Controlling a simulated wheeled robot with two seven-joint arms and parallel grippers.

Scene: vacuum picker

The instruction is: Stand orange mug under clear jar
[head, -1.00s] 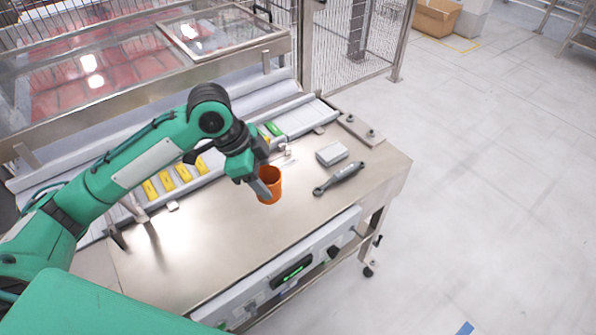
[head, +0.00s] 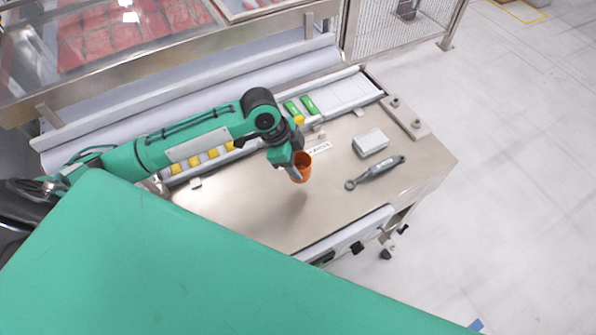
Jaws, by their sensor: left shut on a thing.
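The orange mug (head: 304,166) is upright, or nearly so, above the middle of the steel table. My left gripper (head: 294,171) is shut on its left side. A soft shadow below suggests that the mug is off the table top. I see no clear jar in this view. My right gripper is not in view.
The steel table (head: 245,205) carries a wrench (head: 376,172), a grey-white box (head: 370,142) and a plate with two knobs (head: 405,117) on the right. A conveyor with yellow blocks and green pieces (head: 309,105) runs behind. The table's front middle is bare.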

